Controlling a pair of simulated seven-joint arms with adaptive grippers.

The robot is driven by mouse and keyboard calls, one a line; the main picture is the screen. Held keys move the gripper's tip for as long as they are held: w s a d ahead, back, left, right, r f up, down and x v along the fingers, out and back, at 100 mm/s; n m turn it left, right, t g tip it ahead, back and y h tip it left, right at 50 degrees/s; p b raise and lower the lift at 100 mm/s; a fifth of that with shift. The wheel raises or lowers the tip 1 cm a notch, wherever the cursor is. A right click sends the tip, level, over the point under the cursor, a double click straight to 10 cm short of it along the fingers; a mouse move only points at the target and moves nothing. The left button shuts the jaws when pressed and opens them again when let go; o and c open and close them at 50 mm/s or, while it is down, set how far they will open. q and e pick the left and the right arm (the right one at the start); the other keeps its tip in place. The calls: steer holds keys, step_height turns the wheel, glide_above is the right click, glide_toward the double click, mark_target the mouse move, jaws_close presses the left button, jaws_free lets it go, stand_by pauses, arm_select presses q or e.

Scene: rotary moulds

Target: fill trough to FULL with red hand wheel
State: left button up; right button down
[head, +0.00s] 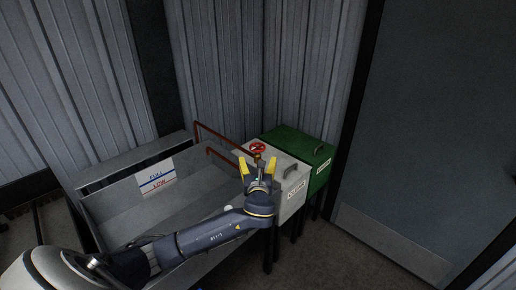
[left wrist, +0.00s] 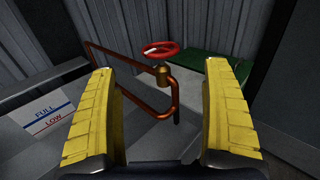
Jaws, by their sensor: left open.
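The red hand wheel (head: 258,147) sits on a brass valve (head: 257,157) above the right end of the trough, beside the white box. In the left wrist view the red hand wheel (left wrist: 161,48) lies ahead, between and beyond my fingertips. My left gripper (head: 256,167) is open, with yellow fingers apart and empty, just short of the wheel and not around it. The trough (head: 120,205) is a grey metal basin, partly hidden by my left arm. Its sign (head: 156,175) has a blue FULL line above a red LOW line. I cannot make out a water level.
A copper-red pipe (head: 222,142) runs from the valve along the trough's back. A white box (head: 290,178) and a green box (head: 312,150), both with handles and labels, stand at the right. Corrugated walls close off the back. The floor at front right is clear.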

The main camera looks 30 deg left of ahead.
mark_target(257, 143)
arm_select(q)
steer(key=x, duration=1)
steer(key=shift+w, duration=0.25)
steer(key=shift+a, duration=0.1)
jaws_close()
stand_by(0.3)
